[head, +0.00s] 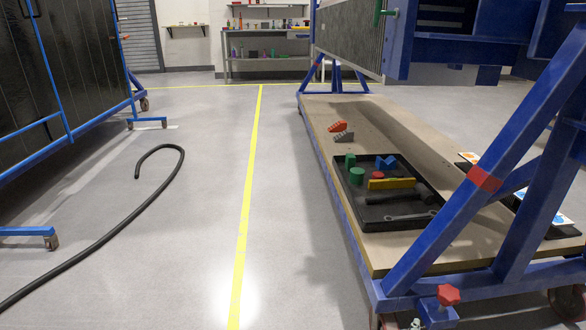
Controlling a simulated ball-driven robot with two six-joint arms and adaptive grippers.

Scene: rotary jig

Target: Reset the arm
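Neither of my arms nor grippers shows in the head view. A blue-framed rotary jig (435,255) stands at the right. Its wooden base board (400,245) carries a black tray (350,215). In the tray are green pieces (357,175), a blue piece (386,162), a yellow block (391,184) and dark tools (393,217). An orange piece (337,127) and a grey piece (343,136) lie on the board behind the tray. A red knob (448,295) sits at the jig's near foot.
A black hose (150,198) lies on the floor at the left. A black-panelled blue frame (75,60) on castors stands beyond it. A yellow line (247,185) runs along the open grey floor. A shelf bench (268,65) stands at the back wall.

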